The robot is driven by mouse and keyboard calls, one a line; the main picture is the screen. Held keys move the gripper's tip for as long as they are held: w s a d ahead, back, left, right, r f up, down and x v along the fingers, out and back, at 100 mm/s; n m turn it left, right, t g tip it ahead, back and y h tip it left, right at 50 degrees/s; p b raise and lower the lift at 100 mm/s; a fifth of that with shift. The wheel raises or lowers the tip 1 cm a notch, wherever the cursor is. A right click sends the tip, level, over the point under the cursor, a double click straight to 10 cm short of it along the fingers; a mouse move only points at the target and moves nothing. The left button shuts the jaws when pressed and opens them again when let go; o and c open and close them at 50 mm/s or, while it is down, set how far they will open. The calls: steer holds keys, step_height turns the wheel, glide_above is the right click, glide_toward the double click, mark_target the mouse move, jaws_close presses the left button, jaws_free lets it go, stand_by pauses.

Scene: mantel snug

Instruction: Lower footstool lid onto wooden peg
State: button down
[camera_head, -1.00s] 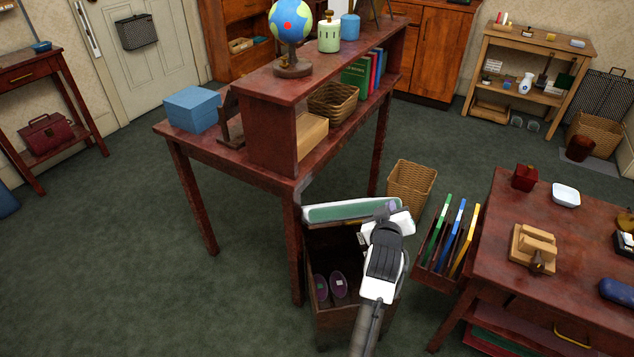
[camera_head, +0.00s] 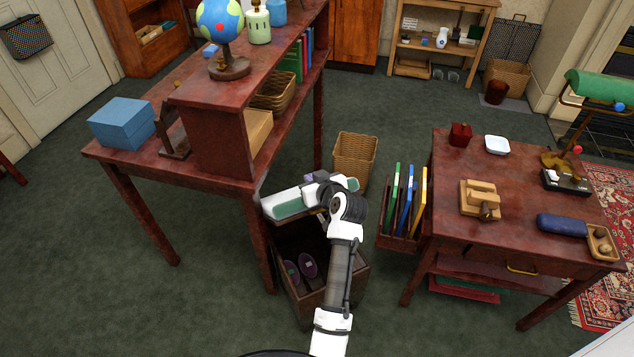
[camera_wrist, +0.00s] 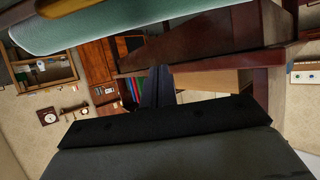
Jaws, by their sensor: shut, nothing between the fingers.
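The footstool (camera_head: 335,283) is a dark wooden box standing open on the floor at lower centre in the head view. Its lid (camera_head: 290,203), with a pale green padded top, is raised at the back edge of the box. The lid's green pad (camera_wrist: 150,30) also crosses the top of the wrist view. My gripper (camera_wrist: 157,88) is shut and empty, its dark fingers below the pad in the wrist view. In the head view, my wrist covers the right part of the lid and hides the fingertips. I cannot make out the wooden peg for certain.
Purple slippers (camera_head: 300,267) lie inside the box. A red-brown desk (camera_head: 215,170) stands close behind to the left. A rack of coloured folders (camera_head: 402,205) and a side table (camera_head: 520,220) are to the right. A wicker basket (camera_head: 355,158) stands behind. Floor at left is clear.

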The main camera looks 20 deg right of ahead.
steer(key=x, duration=0.3)
steer(key=shift+w+p, duration=0.15)
steer(key=shift+p, duration=0.15)
steer(key=shift+s+d+f+p, duration=0.1)
steer(key=shift+s+f+p, duration=0.25)
steer(key=shift+s+f, duration=1.1)
steer(key=shift+s, duration=0.1)
steer(key=shift+f, duration=0.15)
steer(key=s+d+f+t+b, duration=0.1)
steer(key=s+f+b, duration=1)
steer(key=b, duration=0.3)
steer(key=shift+d+f, duration=0.2)
steer(key=shift+f, duration=0.2)
steer(key=shift+w+r, duration=0.1)
